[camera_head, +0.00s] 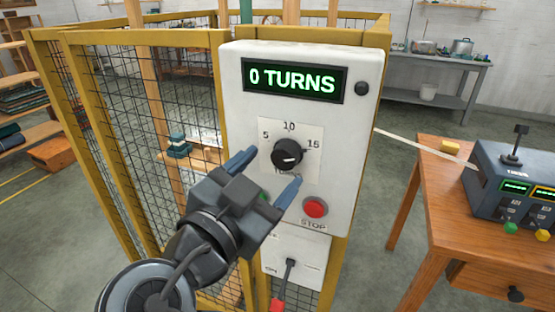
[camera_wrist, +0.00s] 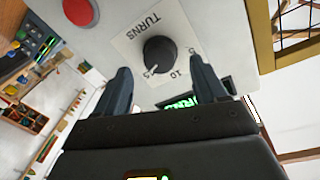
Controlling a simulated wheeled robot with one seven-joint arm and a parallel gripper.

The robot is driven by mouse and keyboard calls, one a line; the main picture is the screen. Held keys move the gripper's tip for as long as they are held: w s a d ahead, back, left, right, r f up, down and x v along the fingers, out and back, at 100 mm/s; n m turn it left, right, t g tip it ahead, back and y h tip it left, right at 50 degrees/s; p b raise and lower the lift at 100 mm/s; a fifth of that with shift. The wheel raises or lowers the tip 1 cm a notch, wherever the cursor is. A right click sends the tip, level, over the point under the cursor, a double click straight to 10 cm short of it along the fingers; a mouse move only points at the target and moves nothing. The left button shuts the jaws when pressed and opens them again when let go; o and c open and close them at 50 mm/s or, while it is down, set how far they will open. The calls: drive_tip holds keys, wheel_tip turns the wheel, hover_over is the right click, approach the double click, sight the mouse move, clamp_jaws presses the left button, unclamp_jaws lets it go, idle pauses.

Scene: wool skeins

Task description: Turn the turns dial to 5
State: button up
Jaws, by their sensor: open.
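The turns dial (camera_head: 287,154) is a round black knob on a white plate marked 5, 10 and 15, on the front of a white control box (camera_head: 236,75). A light mark shows low on the knob's face, to the right. The display (camera_head: 294,81) reads "0 TURNS" in green. My gripper (camera_head: 268,168) is open in front of the panel, its two blue-grey fingers apart. In the wrist view the dial (camera_wrist: 160,54) shows just beyond the fingertips of my gripper (camera_wrist: 160,70), roughly between them. No contact with the dial is visible.
A red STOP button (camera_head: 315,207) is below right of the dial. A green button (camera_head: 263,197) is partly hidden by my gripper. Yellow-framed mesh fencing (camera_head: 130,120) stands left; a wooden table (camera_head: 450,200) stands right.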

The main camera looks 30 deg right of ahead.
sight(282, 161)
drive_tip(key=shift+x, duration=1.7)
drive_tip(key=c, duration=1.1)
